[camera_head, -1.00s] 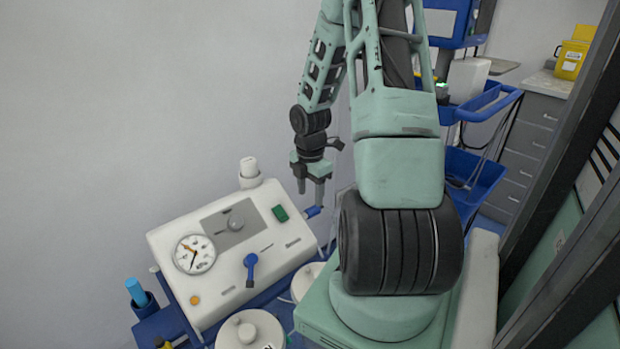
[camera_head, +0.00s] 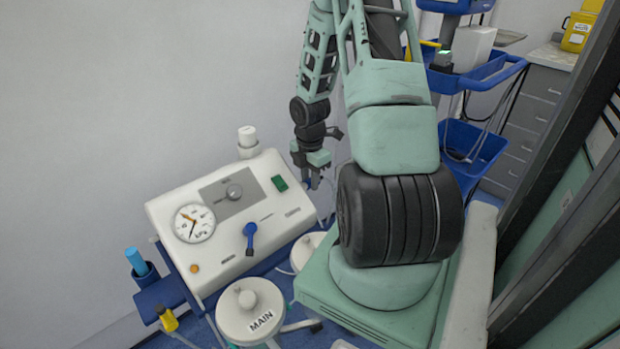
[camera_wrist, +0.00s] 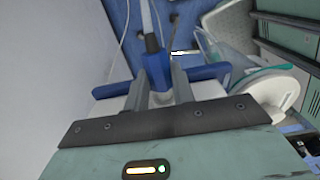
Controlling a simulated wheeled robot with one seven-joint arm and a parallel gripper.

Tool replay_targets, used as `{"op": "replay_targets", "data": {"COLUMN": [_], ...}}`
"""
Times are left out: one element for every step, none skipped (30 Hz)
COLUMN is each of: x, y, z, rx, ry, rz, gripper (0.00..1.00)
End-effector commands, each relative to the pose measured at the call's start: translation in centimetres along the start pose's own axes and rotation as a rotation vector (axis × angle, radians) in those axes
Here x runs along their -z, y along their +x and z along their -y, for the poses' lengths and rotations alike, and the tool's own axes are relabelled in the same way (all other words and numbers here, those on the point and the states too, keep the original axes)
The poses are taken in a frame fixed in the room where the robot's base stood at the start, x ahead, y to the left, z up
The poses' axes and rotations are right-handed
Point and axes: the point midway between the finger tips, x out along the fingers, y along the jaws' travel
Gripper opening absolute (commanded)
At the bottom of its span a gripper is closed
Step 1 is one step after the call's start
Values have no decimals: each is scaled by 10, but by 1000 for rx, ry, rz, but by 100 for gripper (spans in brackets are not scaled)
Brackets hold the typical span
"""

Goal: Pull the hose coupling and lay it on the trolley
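The hose coupling is a blue piece (camera_wrist: 155,64) with a pale hose (camera_wrist: 147,22) running from its far end in the wrist view. It sits at the right side of the white suction unit (camera_head: 275,232). My gripper (camera_wrist: 162,78) has its two fingers apart, one on each side of the coupling; I cannot make out firm contact. In the head view my gripper (camera_head: 315,184) points down beside the unit's right edge, and the coupling is mostly hidden there. A trolley with blue trays (camera_head: 490,72) stands at the back right.
A white canister marked MAIN (camera_head: 247,309) stands below the unit, with another white lid (camera_head: 306,250) to its right. A blue bar (camera_wrist: 210,72) crosses behind the fingers. A plain wall is close on the left. Drawers (camera_head: 537,105) stand at the far right.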

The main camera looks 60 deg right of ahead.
Motion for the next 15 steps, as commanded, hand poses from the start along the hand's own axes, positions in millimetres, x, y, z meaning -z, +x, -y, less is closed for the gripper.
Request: {"op": "replay_targets", "data": {"x": [0,0,0,0,0,0,0,0,0,0,0,0,0,0,0], "y": [0,0,0,0,0,0,0,0,0,0,0,0,0,0,0], "z": [0,0,0,0,0,0,0,0,0,0,0,0,0,0,0], "rx": [0,0,0,0,0,0,0,0,0,0,0,0,0,0,0], "ry": [0,0,0,0,0,0,0,0,-1,-1,-1,-2,-2,-3,-4], "rz": [0,0,0,0,0,0,1,2,4,7,10,14,18,23,29], "gripper": [19,11,0,0,0,0,0,0,0,0,0,0,0,0,0]}}
